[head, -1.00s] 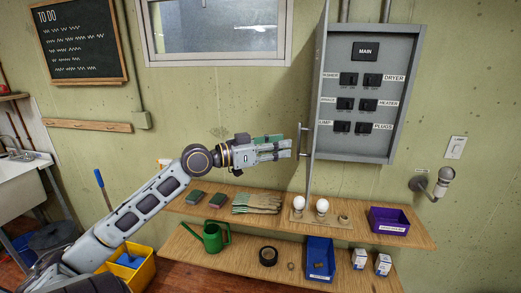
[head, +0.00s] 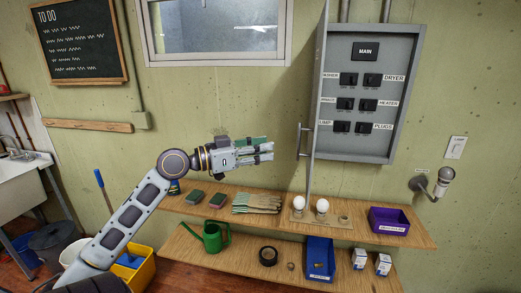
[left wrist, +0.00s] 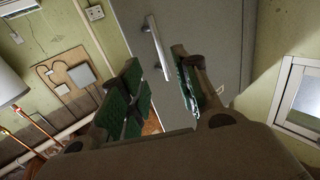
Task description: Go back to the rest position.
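My left gripper (head: 268,152) is in the air above the upper shelf, left of the open breaker panel door (head: 318,100). It is apart from the door handle (head: 301,142). In the left wrist view its two green-padded fingers (left wrist: 158,85) are spread with nothing seen between them. Beyond them that view shows a grey door with a pale handle (left wrist: 157,47). The breaker panel (head: 365,145) stands open with its labelled switches showing. My right gripper is not in view.
The upper shelf (head: 345,236) holds gloves (head: 257,202), two bulbs and a purple bin (head: 389,221). The lower shelf holds a green watering can (head: 212,237) and a blue bin (head: 320,259). A wall lamp (head: 432,184) is at right.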

